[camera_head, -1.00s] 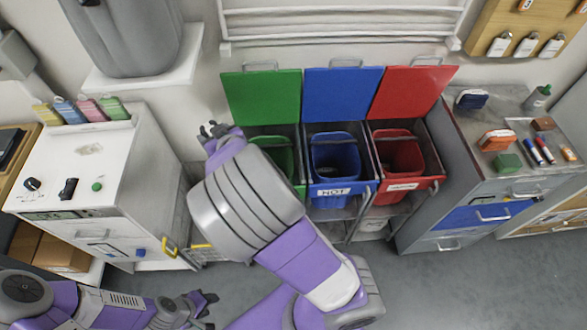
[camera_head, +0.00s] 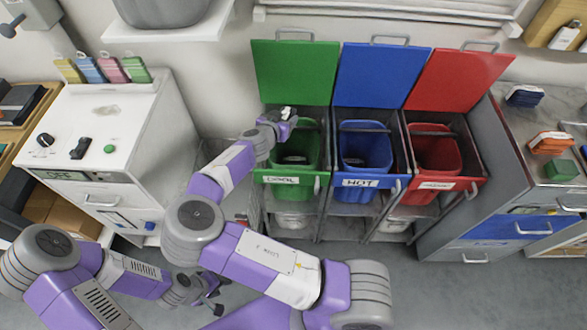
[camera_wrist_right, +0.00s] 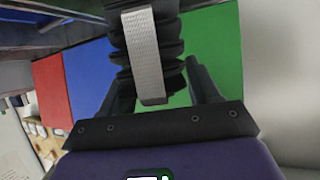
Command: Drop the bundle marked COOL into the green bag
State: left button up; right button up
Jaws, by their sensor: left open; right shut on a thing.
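The green bag (camera_head: 312,150) hangs open in the left bin frame, under a raised green lid (camera_head: 295,72); the front label (camera_head: 281,180) reads COOL. My right gripper (camera_head: 284,120) is above the bag's back left rim. It is shut on a dark bundle with a pale band (camera_wrist_right: 147,55), seen close up in the right wrist view; no marking on it can be read. In the head view the bundle is small and mostly hidden by the gripper. My left gripper (camera_head: 208,302) is open and empty, low over the floor at bottom left.
A blue bag (camera_head: 365,150) labelled HOT and a red bag (camera_head: 436,155) stand to the right, lids raised. A white cabinet (camera_head: 115,130) is at left, with coloured packets (camera_head: 103,70) at its back. A grey drawer unit (camera_head: 505,170) is at right.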

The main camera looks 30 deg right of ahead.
jog(key=d+f+m+g+h+b, duration=0.2)
jog(key=d+f+m+g+b, duration=0.3)
jog(key=f, duration=0.6)
jog(key=shift+d+f+m+h, duration=0.3)
jog(key=shift+f, duration=0.05)
jog(key=o, duration=1.2)
jog(key=shift+o, duration=0.2)
notch_tip(320, 180, up, 10)
jog(key=p, duration=0.2)
